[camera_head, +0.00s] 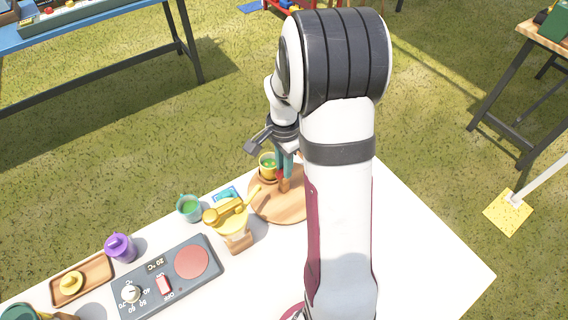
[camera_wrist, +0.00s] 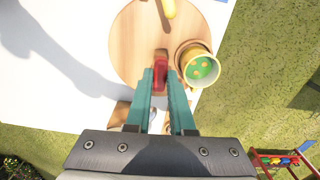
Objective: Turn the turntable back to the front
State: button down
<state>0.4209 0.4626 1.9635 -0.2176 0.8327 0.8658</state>
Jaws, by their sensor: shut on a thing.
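The turntable (camera_head: 275,211) is a round light-wood disc on the white table; it also shows in the wrist view (camera_wrist: 127,45). A small wooden peg (camera_head: 285,185) stands up from it. My gripper (camera_head: 284,172) points down over the disc, with teal fingers closed on the peg. In the wrist view, something red (camera_wrist: 160,73) shows between the fingers (camera_wrist: 160,88). A yellow cup (camera_head: 268,164) with green contents stands on a brown saucer near the disc's edge, just beside the fingers; the wrist view shows its contents (camera_wrist: 202,71). My arm hides the disc's right side.
A yellow vessel on a wooden stand (camera_head: 228,213) is close to the disc's left, its handle reaching over the rim. Further left are a teal cup (camera_head: 189,208), a grey hotplate (camera_head: 168,277), a purple cup (camera_head: 120,247) and a wooden tray (camera_head: 82,278).

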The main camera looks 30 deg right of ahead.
jog(key=shift+m, duration=0.4)
dwell(0.4)
jog(key=c, duration=0.8)
grip_release()
notch_tip(320, 180, up, 16)
jog(key=shift+f, duration=0.1)
